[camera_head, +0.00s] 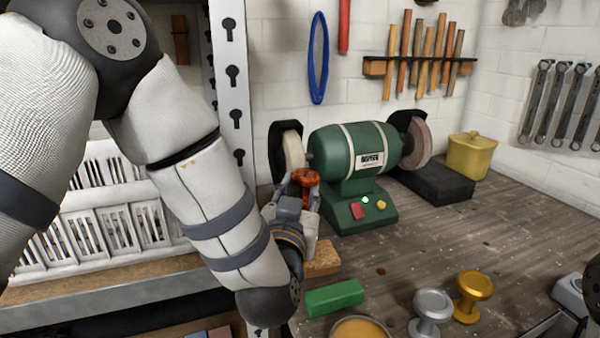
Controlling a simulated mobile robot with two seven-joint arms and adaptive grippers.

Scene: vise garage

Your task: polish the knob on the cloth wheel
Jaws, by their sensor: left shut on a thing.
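The green bench grinder (345,143) stands on the workbench, with the pale cloth wheel (293,151) on its left end and a grey-brown wheel (421,139) on its right end. My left gripper (302,196) is shut on a shiny copper-red knob (305,178). It holds the knob just in front of the cloth wheel's lower part. I cannot tell whether the knob touches the wheel. The gripper hides part of the knob. My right gripper (562,322) shows only partly at the lower right edge, and its jaw state is unclear.
A silver knob (432,305) and a gold knob (473,285) stand at the front. A green bar (334,298), a tan block (324,259) and a round tin (360,328) lie near my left arm. The bench's middle right is clear.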

